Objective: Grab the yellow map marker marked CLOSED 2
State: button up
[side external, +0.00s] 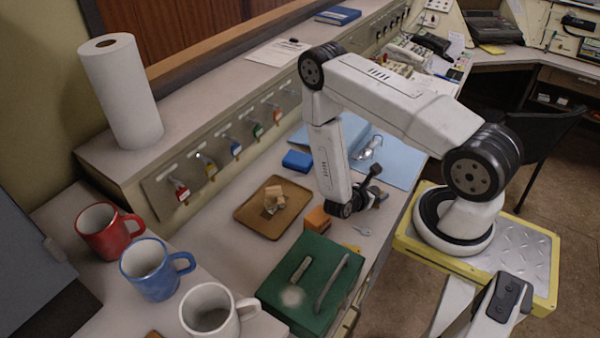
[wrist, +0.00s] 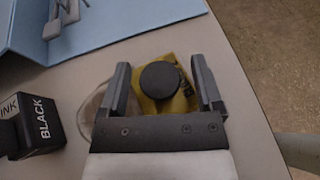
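In the wrist view a yellow piece with a round black knob (wrist: 161,80) lies on the grey desk between the fingers of my gripper (wrist: 160,70). Dark lettering on its yellow part is partly covered by the knob, and I cannot read it as CLOSED 2.
A black ink box (wrist: 40,130) and a clear round item (wrist: 97,112) are left in the wrist view. An orange box (side external: 317,219), green case (side external: 285,282) and brown tray (side external: 248,211) stand nearby. The desk edge is close at right.

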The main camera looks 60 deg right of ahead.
aim_at(374, 189)
grip_shut()
jog(key=shift+r, duration=0.15)
jog(key=shift+r, duration=4.9)
